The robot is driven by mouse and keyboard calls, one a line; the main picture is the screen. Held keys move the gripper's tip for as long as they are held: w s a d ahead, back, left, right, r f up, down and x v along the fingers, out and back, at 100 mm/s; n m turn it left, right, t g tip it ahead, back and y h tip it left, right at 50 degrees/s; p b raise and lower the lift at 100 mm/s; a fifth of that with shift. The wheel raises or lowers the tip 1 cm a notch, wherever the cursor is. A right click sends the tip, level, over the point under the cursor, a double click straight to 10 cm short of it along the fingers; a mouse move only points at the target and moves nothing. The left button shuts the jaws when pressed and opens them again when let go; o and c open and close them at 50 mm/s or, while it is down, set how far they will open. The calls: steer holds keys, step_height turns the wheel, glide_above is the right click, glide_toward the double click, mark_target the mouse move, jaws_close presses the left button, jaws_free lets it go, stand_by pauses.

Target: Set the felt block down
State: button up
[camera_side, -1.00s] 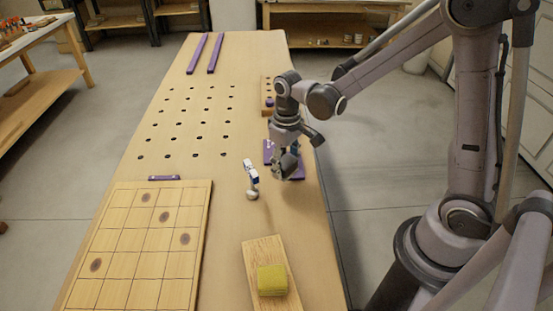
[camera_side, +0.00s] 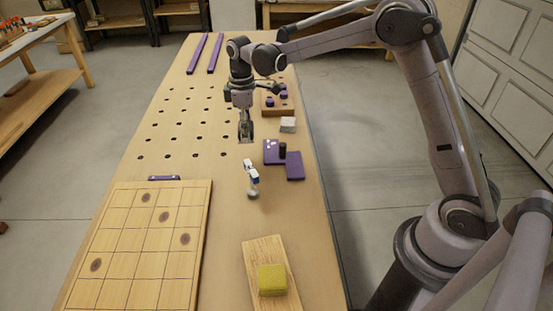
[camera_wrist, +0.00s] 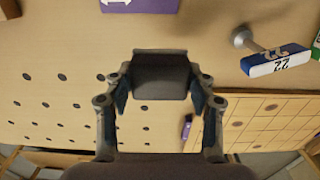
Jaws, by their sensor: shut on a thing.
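A dark grey block, seemingly the felt block (camera_wrist: 160,80), sits between the two fingers of my gripper (camera_wrist: 160,98) in the wrist view. My gripper is shut on it. In the side view my gripper (camera_side: 246,132) points down over the bench, beside the rows of holes. The block is small and dark there and hard to tell from the fingers. It appears held above the bench top (camera_side: 215,175), clear of other things.
A purple plate (camera_side: 295,170) with a dark cylinder (camera_side: 282,150) lies to the right. A yellow block (camera_side: 272,280) rests on a wooden board. A gridded board (camera_side: 150,240) lies front left.

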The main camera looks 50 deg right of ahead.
glide_above(223, 169)
step_height(223, 169, down, 5)
steer(key=shift+d+r, duration=0.1)
steer(key=shift+d, duration=0.05)
steer(key=shift+f, duration=2.05)
steer(key=shift+f, duration=0.1)
steer(key=o, duration=1.2)
steer(key=shift+c, duration=0.2)
